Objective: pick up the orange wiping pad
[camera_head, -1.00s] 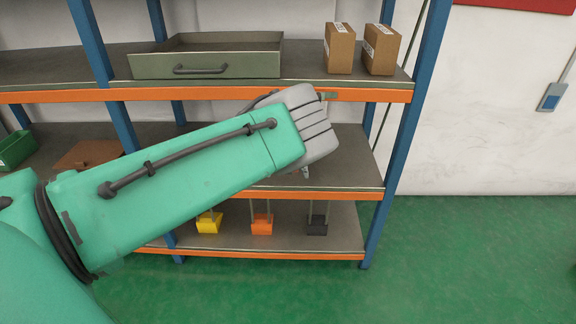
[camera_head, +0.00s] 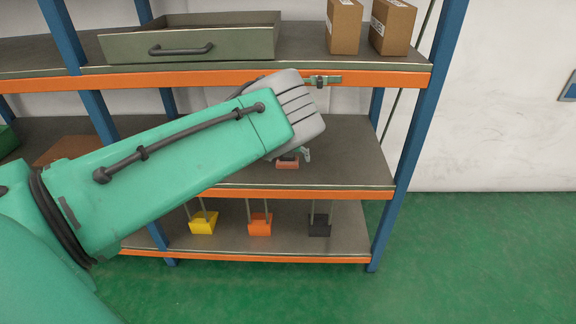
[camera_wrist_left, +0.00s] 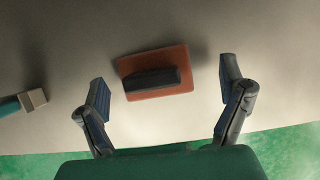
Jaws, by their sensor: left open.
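The orange wiping pad (camera_wrist_left: 184,58) lies flat on a grey shelf in the left wrist view, with a dark block-shaped handle on top. In the head view a small part of the pad (camera_head: 288,164) shows on the middle shelf, just below my grey left wrist. My left gripper (camera_wrist_left: 163,76) is open, with one finger on each side of the pad and clear space between; neither finger touches it. Its fingers are mostly hidden behind my arm in the head view. My right gripper is not in view.
A teal-handled tool with a pale end (camera_wrist_left: 36,98) lies left of the pad. The upper shelf's orange edge (camera_head: 380,79) is close to my wrist. A drawer-like tray (camera_head: 190,42) and two boxes (camera_head: 345,25) stand above.

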